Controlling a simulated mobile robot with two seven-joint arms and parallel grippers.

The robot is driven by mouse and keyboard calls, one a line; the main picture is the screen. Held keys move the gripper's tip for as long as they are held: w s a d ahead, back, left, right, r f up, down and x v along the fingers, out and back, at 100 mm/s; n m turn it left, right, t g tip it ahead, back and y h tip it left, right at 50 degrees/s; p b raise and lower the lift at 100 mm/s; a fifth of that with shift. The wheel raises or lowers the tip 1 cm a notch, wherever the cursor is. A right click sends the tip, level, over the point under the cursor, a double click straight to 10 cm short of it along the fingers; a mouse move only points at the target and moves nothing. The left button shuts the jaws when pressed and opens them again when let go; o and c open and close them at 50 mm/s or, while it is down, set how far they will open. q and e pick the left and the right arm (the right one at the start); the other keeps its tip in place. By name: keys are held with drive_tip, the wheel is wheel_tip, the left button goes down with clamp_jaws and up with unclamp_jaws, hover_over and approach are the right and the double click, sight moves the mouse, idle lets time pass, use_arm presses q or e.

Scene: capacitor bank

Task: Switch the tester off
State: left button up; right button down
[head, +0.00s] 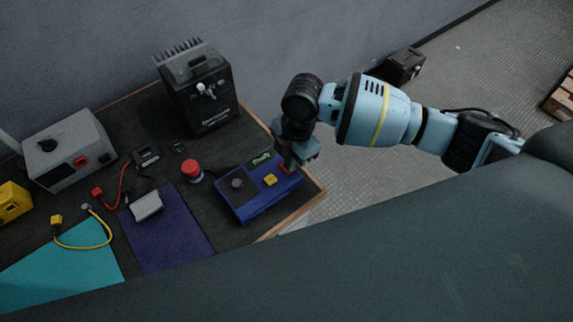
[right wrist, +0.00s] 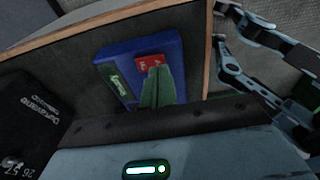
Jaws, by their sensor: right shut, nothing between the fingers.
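The blue tester (head: 243,208) lies at the right front corner of the dark table, with a round dark knob (head: 237,184), a yellow button (head: 270,180) and a small green display (head: 262,158) on top. It also shows in the right wrist view (right wrist: 172,48), with a red part (right wrist: 146,63) beside the green display (right wrist: 117,82). My right gripper (head: 288,163) is shut and empty, its fingertips over the red part at the tester's far right. The fingers (right wrist: 158,88) partly hide that part. I cannot tell whether they touch it. My left gripper is not in view.
A black finned unit (head: 205,100) stands behind the tester. A red button (head: 191,170) is to its left. A grey box (head: 70,155), red and yellow leads, a small grey block (head: 147,206) and a purple mat (head: 170,240) lie further left. The table edge is close on the right.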

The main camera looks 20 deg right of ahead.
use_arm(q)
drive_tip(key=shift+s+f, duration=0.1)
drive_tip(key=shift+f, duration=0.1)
use_arm(e)
drive_tip(key=shift+f, duration=0.6)
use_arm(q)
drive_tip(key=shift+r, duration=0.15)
use_arm(e)
drive_tip(key=shift+r, duration=0.15)
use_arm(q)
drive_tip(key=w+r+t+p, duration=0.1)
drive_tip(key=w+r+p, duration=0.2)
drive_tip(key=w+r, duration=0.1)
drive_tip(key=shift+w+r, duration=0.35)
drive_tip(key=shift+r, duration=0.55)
use_arm(e)
wheel_tip(320, 180, up, 7)
drive_tip(key=shift+f, duration=0.1)
